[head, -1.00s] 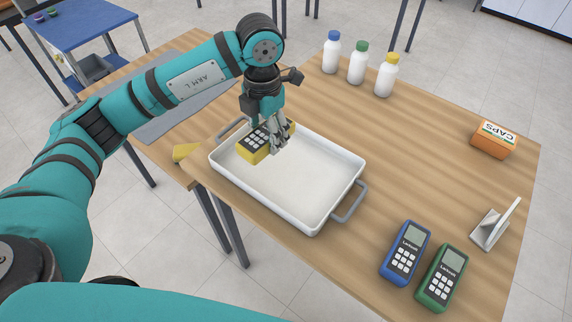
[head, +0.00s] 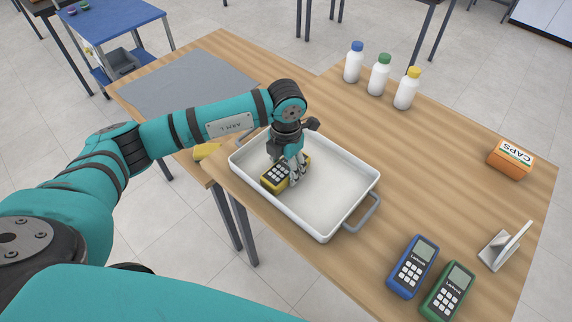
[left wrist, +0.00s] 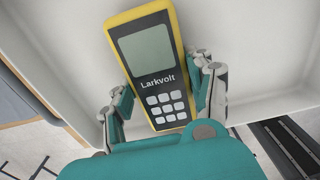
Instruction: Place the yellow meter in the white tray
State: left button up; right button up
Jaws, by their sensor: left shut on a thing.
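The yellow meter (head: 276,178) has a dark face with pale keys and is inside the white tray (head: 329,226), near its left end. My left gripper (head: 297,178) is shut on the meter, with a finger on either side of it. In the left wrist view the yellow meter (left wrist: 152,65) shows its blank screen and the name Larkvolt, between the fingers of my left gripper (left wrist: 163,100). White tray walls surround it there. I cannot tell whether the meter's underside touches the tray floor. My right gripper is not in view.
A blue meter (head: 412,266) and a green meter (head: 447,292) lie at the front right. A metal stand (head: 500,248) and an orange caps box (head: 511,158) are at the right. Several white bottles (head: 379,75) stand behind. A yellow object (head: 206,151) lies left of the tray.

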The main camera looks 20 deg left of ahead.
aim_at(287, 166)
pick_arm(q)
jog(key=shift+f+b, duration=0.2)
jog(key=shift+b, duration=0.1)
jog(key=o, duration=1.4)
jog(key=shift+r, duration=0.1)
jog(key=shift+c, duration=0.2)
jog(key=shift+r+p, duration=0.2)
jog(key=shift+p, duration=0.15)
jog(key=shift+r, duration=0.25)
notch_tip(287, 166, up, 11)
jog(key=b, duration=0.3)
jog(key=shift+r+b, duration=0.2)
jog(key=shift+b, duration=0.1)
